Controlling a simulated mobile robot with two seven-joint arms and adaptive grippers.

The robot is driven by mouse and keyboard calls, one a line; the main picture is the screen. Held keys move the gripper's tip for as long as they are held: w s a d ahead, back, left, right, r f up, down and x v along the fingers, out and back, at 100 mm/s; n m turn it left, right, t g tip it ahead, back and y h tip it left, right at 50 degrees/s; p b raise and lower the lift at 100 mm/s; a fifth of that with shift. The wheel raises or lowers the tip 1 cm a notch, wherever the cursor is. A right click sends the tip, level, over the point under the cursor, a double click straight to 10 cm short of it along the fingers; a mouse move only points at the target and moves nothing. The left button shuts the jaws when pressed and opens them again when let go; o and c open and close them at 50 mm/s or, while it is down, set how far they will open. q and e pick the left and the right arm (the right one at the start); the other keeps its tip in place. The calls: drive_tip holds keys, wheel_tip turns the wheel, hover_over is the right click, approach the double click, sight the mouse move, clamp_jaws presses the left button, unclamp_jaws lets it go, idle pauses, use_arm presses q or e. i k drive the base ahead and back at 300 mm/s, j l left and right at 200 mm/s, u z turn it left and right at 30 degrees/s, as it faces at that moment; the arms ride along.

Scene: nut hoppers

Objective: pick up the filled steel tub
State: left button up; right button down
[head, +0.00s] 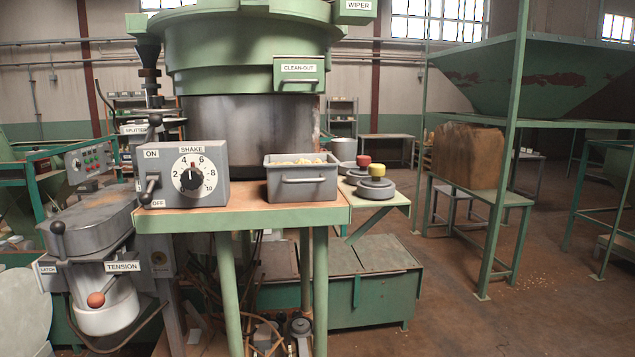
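A grey steel tub (302,183) with a bar handle on its front stands upright on the right part of a small wooden-topped bench with a green edge. Pale nuts (300,162) show inside it near the rim. Neither of my grippers shows in the head view.
A grey control box (184,177) with a SHAKE dial and an ON/OFF lever stands left of the tub. The green machine (235,50) with a clean-out door (299,74) rises behind. Weights with red and yellow knobs (376,182) sit on a shelf (392,205) to the right.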

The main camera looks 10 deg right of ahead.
sight(302, 180)
drive_tip(key=l+u, duration=0.35)
drive_tip(key=l, duration=1.65)
drive_tip(key=i+l+u, duration=0.2)
drive_tip(key=l, duration=1.1)
drive_tip(key=l+u, duration=0.2)
drive_tip(key=l, duration=1.15)
drive_tip(key=i+j, duration=0.1)
drive_tip(key=j, duration=0.25)
drive_tip(key=i+j, duration=0.1)
drive_tip(key=j, duration=0.25)
